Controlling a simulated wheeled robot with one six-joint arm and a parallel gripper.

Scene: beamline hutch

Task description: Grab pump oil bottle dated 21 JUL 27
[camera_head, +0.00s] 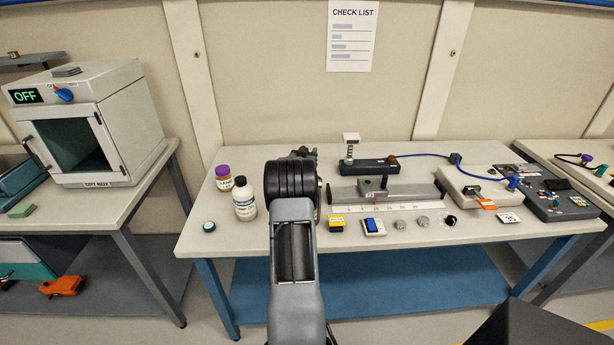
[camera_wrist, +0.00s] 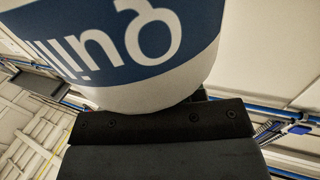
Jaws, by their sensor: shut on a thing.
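My gripper (camera_wrist: 160,122) is shut on a white bottle (camera_wrist: 185,85) with a dark blue label band, which fills the top of the wrist view very close up. Part of a word in large white letters shows on the band, turned over; no date is readable. In the head view my arm hides the held bottle and most of the gripper. A second white bottle (camera_head: 244,203) with a blue-marked label stands upright on the middle bench, left of my arm. Its date is too small to read.
A brown jar with a purple lid (camera_head: 223,178) and a small teal-topped item (camera_head: 209,227) are near the standing bottle. A rail device (camera_head: 400,192), small modules and a control box (camera_head: 550,200) occupy the bench (camera_head: 400,238) to the right. A dry box (camera_head: 90,125) stands at left.

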